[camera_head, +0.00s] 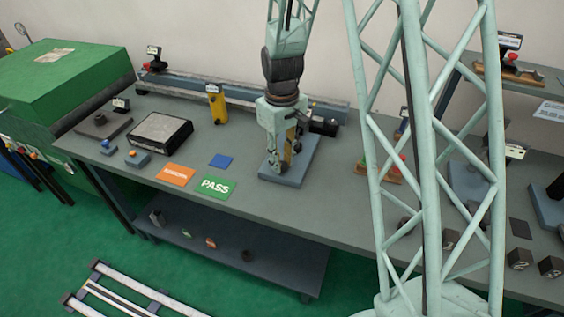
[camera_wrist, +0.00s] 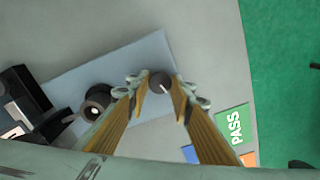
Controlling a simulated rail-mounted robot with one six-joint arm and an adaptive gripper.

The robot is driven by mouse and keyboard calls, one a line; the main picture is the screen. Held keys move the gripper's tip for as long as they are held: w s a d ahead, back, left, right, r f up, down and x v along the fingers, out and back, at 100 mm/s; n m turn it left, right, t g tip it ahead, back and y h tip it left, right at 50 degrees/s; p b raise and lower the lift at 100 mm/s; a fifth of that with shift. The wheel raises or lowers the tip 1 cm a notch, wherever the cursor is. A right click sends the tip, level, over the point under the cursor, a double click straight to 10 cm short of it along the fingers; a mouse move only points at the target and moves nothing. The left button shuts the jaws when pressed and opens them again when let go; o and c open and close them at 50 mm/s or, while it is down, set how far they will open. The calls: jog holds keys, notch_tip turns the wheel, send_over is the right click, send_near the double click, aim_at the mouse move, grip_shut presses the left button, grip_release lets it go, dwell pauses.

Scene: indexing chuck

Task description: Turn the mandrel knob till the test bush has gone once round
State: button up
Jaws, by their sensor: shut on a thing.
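My gripper (camera_head: 281,163) points down over a blue-grey base plate (camera_head: 297,177) on the bench in the head view. In the wrist view my gripper (camera_wrist: 161,88) has its two fingertips on either side of a small dark round knob (camera_wrist: 157,80) with a pale line at its edge, and is shut on it. A dark ring-shaped part (camera_wrist: 97,101) with a light centre, perhaps the test bush, stands left of the fingers over the same plate (camera_wrist: 148,55). The fingers hide part of the knob, and the arm hides most of the fixture in the head view.
A green PASS card (camera_head: 215,187), an orange card (camera_head: 175,174) and a blue square (camera_head: 220,160) lie left of the plate. A yellow upright part (camera_head: 216,104) stands behind them. A black device (camera_wrist: 25,105) is left of the ring in the wrist view.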

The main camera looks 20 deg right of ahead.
aim_at(282, 164)
jog(key=shift+n, duration=1.3)
jog(key=o, duration=0.9)
jog(key=shift+r, duration=0.1)
notch_tip(282, 164, up, 12)
jog(key=shift+f, duration=0.1)
dwell(0.7)
